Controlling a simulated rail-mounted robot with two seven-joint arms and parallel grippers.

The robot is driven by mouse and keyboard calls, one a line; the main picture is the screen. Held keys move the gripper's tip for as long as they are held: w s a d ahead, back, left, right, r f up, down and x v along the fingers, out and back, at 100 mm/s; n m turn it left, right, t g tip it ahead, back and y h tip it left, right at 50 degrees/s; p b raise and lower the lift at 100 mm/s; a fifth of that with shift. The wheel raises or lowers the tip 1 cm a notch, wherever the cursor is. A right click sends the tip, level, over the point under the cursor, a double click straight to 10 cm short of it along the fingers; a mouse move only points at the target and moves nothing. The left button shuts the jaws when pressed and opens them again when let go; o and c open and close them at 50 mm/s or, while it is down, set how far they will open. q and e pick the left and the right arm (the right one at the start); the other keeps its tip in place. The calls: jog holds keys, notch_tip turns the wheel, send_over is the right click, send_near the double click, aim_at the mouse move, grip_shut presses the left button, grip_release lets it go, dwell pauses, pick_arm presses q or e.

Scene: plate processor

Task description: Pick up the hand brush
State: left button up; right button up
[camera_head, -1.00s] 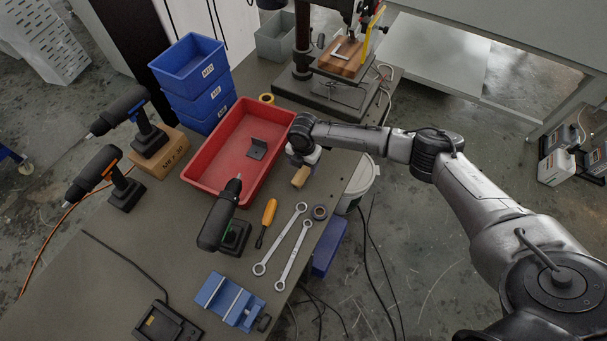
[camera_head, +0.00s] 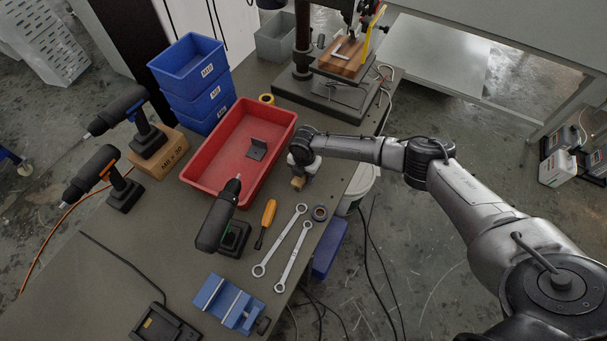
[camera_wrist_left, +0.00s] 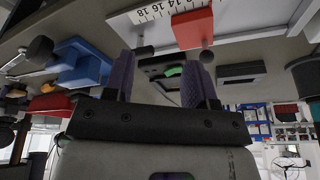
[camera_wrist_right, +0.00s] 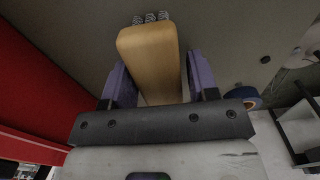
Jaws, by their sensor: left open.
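The hand brush (camera_head: 298,183) shows as a small wooden block on the workbench, right of the red tray; my right gripper (camera_head: 304,166) hides much of it from above. In the right wrist view its wooden body (camera_wrist_right: 149,58), with grey bristle tufts at the far end, lies between the two fingers of my right gripper (camera_wrist_right: 158,72). The fingers stand wide, one on each side, and a narrow gap shows on the right side. My left gripper (camera_wrist_left: 161,68) is open and empty in its wrist view; it is not in the head view.
The red tray (camera_head: 208,166) holding a dark bracket is close to the left. A tape roll (camera_head: 319,213), wrenches (camera_head: 294,245), a screwdriver (camera_head: 265,222) and a drill (camera_head: 219,215) lie nearer. A drill press (camera_head: 338,95) stands behind. The bench's right edge is close.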

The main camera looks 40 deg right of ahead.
pick_arm(q)
jog(key=shift+d, duration=0.1)
pick_arm(e)
jog(key=c, duration=0.8)
jog(key=shift+r, duration=0.1)
pick_arm(q)
jog(key=shift+r, duration=0.15)
pick_arm(e)
jog(key=shift+r, duration=0.55)
notch_tip(320, 180, up, 3)
jog(key=shift+f+p, duration=0.1)
jog(key=shift+p, duration=0.4)
pick_arm(q)
notch_tip(320, 180, up, 3)
jog(key=shift+p, duration=1.15)
pick_arm(e)
jog(key=s+d+r, duration=0.1)
jog(key=s+r, duration=0.1)
jog(key=s, duration=0.1)
jog(key=s+d+r, duration=0.2)
jog(key=s, duration=0.2)
jog(key=s+d+r, duration=0.1)
jog(key=s+r, duration=0.2)
jog(key=shift+s+d, duration=0.3)
jog(key=shift+d, duration=0.1)
